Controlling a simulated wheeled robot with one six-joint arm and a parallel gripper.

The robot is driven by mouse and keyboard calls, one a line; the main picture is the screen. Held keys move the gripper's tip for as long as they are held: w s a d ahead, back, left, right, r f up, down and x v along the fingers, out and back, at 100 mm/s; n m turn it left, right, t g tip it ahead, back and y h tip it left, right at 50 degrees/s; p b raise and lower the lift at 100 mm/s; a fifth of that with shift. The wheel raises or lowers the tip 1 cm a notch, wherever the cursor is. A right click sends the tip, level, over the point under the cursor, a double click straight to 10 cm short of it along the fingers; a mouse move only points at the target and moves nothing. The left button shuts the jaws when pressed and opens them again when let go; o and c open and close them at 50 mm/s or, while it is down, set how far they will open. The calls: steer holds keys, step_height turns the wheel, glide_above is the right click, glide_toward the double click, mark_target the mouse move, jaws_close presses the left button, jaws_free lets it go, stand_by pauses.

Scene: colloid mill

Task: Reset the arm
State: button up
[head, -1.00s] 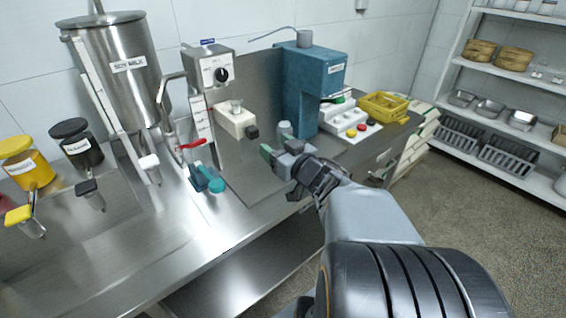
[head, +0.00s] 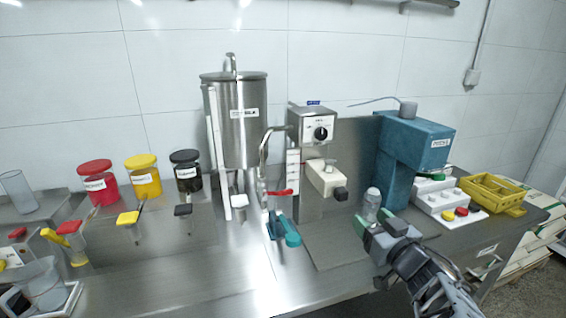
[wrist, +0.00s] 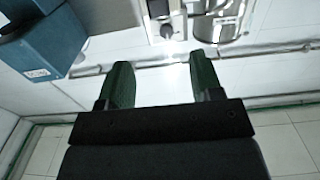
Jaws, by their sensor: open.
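My gripper (head: 380,232) is over the right part of the steel counter, in front of the teal machine (head: 412,155). In the wrist view my gripper (wrist: 158,85) shows two green fingertips set wide apart with nothing between them. The teal machine also shows at the upper left of the wrist view (wrist: 45,40). A clear bottle-like container (head: 371,203) stands just behind the fingertips in the head view; I cannot tell if they touch it.
A steel soy milk tank (head: 236,120) and a dial-fronted dispenser (head: 312,140) stand left of the teal machine. Red, yellow and black lidded jars (head: 143,178) are further left. A button box (head: 448,202) and yellow basket (head: 493,193) are at right. The front counter (head: 180,275) is clear.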

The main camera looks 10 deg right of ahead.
steer(key=s+d+f+m+g+h, duration=0.5)
steer(key=d+f+m+g+h, duration=0.1)
steer(key=d+f+g+h, duration=0.25)
steer(key=s+a+n+g+y+p, duration=0.1)
steer(key=s+a+n+g+y, duration=0.1)
steer(key=a, duration=0.8)
steer(key=s+a+f+n+g+y+p, duration=0.1)
steer(key=a+n+g+y, duration=0.1)
steer(key=a, duration=0.9)
steer(key=shift+s+n+g+y+p, duration=0.4)
steer(key=shift+g+y, duration=0.45)
steer(key=shift+y, duration=0.3)
